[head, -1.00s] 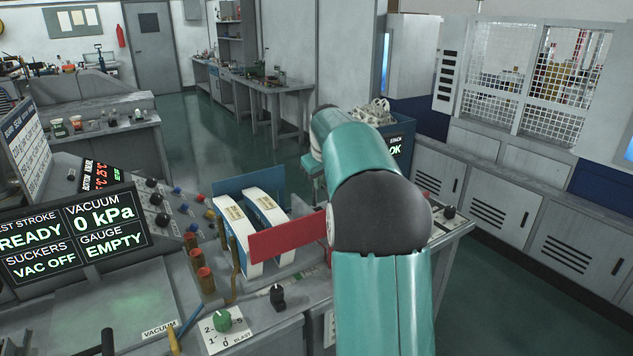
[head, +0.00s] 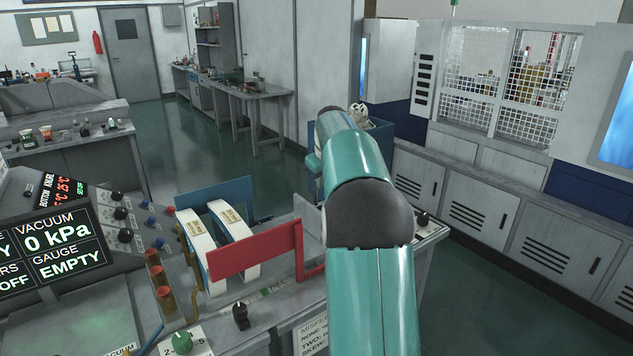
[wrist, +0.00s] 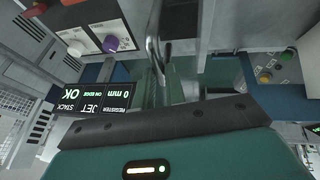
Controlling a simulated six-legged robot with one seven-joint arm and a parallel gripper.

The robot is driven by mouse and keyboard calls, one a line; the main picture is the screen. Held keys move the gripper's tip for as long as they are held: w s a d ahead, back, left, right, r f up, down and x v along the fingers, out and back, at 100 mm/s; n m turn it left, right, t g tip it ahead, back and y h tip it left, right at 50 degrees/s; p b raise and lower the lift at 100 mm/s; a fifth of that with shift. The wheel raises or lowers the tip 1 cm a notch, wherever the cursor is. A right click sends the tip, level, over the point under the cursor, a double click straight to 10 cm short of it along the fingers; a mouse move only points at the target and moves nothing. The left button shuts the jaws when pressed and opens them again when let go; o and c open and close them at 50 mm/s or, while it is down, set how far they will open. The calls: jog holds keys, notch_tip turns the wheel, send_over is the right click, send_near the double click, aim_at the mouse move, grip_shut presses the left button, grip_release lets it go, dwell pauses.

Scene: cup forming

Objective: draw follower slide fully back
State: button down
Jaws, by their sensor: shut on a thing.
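A red plate (head: 253,250) with a red angled bracket (head: 313,262) stands at the near side of two cream curved strips (head: 215,236). A blue plate (head: 232,192) stands behind the strips. I cannot tell for sure which of these parts is the follower slide. In the head view my arm hides my gripper. In the wrist view my gripper (wrist: 158,45) shows as metallic fingers at top centre, shut beside a dark grey block (wrist: 182,18). What is between the fingers is mostly hidden. A display (wrist: 100,102) there reads "REGISTER 0 mm", "JET" and "STACK OK".
A console screen (head: 50,240) reads vacuum 0 kPa and gauge EMPTY. A purple knob (wrist: 110,43) is near my gripper. Open green floor (head: 465,305) lies to the right.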

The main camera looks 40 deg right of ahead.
jog(key=shift+s+d+r, duration=0.1)
jog(key=shift+d+r, duration=0.05)
jog(key=shift+d, duration=0.85)
jog(key=c, duration=1.5)
grip_release()
jog(key=shift+d, duration=0.2)
jog(key=shift+o, duration=0.2)
jog(key=v, duration=1.3)
jog(key=shift+a+r, duration=0.3)
jog(key=shift+s, duration=0.15)
